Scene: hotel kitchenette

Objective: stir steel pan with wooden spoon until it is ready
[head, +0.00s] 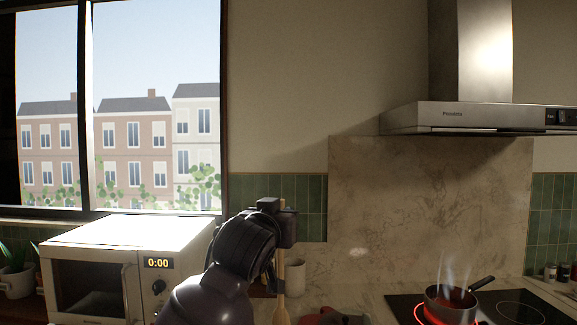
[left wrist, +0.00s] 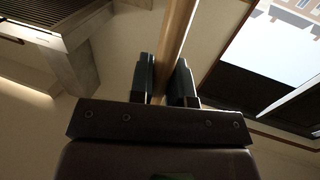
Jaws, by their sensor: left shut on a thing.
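The steel pan (head: 450,304) stands on the hob at the lower right, with dark red contents and steam rising from it. The burner under it glows red. My left gripper (head: 280,206) is in the lower middle of the head view, left of the pan and apart from it. It is shut on the wooden spoon (head: 281,303), which hangs roughly upright with its lower end cut off by the frame. In the left wrist view the spoon's handle (left wrist: 178,40) runs between the two fingers of the gripper (left wrist: 164,85). My right gripper is not in view.
The black hob (head: 520,309) has a free zone right of the pan, under a steel hood (head: 460,117). A white mug (head: 297,278) stands behind the spoon. A red and dark item (head: 335,317) lies at the bottom edge. A microwave (head: 100,285) stands left.

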